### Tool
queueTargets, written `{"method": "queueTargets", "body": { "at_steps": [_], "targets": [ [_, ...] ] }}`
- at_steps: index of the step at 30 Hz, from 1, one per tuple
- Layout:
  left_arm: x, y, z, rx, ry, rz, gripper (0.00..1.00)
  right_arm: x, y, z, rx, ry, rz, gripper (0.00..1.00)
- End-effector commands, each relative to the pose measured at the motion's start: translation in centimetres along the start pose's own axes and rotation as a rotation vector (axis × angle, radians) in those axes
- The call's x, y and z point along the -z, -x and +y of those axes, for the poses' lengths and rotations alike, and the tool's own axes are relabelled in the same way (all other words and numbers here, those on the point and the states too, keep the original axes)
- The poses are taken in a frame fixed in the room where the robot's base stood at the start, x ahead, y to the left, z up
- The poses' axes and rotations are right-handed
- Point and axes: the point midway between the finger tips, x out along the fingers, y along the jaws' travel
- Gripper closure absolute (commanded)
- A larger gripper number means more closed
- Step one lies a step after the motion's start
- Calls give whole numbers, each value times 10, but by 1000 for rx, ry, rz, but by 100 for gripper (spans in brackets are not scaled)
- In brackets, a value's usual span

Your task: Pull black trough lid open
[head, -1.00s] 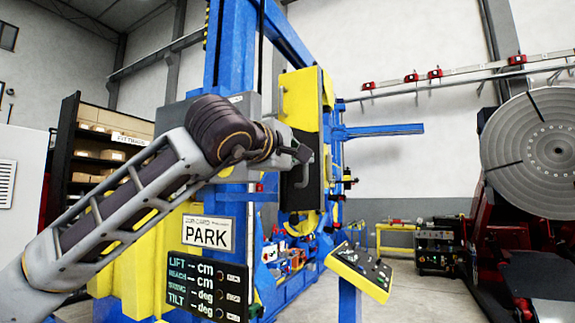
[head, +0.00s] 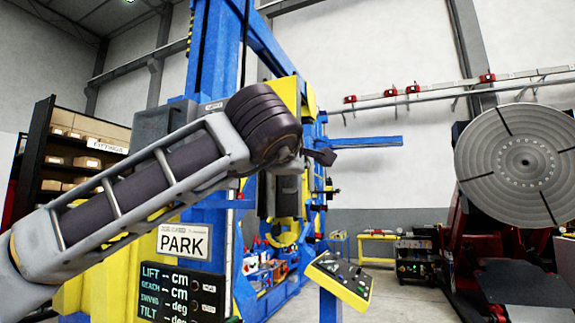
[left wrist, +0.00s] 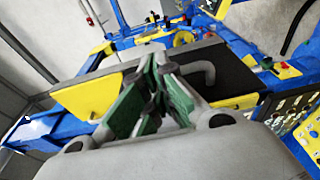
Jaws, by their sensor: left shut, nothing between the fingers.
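The black trough lid (left wrist: 232,70) is a dark flat panel in the left wrist view, set beside yellow panels. A grey curved handle (left wrist: 208,70) stands on it, just right of my fingers. In the head view a dark panel that looks like the lid (head: 287,197) shows on the yellow and blue machine, partly hidden by my wrist. My left gripper (head: 321,157) is in front of the machine, shut and empty. Its green-padded fingers (left wrist: 158,68) point toward the lid; I cannot tell whether they touch the handle. My right gripper is not in view.
A control panel (head: 340,278) on a blue post stands at the front, right of the lid. A PARK sign (head: 184,241) and a display (head: 178,291) are below my left arm. A large round grey turntable (head: 524,162) is at the right.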

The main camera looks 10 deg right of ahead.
Motion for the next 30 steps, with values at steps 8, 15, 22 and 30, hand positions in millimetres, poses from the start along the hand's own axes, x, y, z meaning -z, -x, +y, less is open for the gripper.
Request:
{"method": "queueTargets", "body": {
  "at_steps": [8,15,22,30],
  "targets": [
    [-15,-3,0,-3,-1,104,100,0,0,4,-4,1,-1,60],
    [-21,-5,0,-5,2,157,100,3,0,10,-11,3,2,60],
    [-22,-5,0,-6,3,169,100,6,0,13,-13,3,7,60],
    [-22,-5,0,-6,3,168,100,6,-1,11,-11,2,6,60]
  ]
}}
